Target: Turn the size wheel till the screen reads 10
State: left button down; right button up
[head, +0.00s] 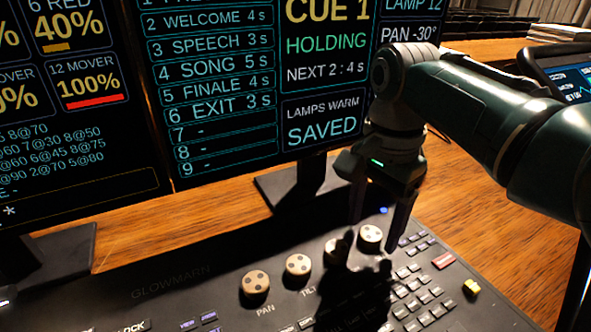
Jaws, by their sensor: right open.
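A row of round tan wheels stands on the black desk (160,290). The wheel marked PAN (255,284) is at the left, then the one marked TILT (298,266), a third wheel (336,253) and a fourth wheel (370,240). The labels of the last two are lost in shadow, so I cannot tell which is size. My right gripper (377,225) points down, open and empty, its fingers at or just above the fourth wheel. Contact is unclear. The right screen (410,22) shows LAMP 12 and PAN -30°; my arm hides any size reading below. My left gripper is not in view.
Small keys, a red key (443,261) and a yellow piece (471,287) lie right of the wheels. The monitor stand (290,185) is behind them. Another screen (570,80) stands at the right. Bare wooden table shows right of the desk.

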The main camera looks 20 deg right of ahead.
jog(key=shift+f, duration=0.45)
jog(key=shift+c, duration=0.4)
grip_shut()
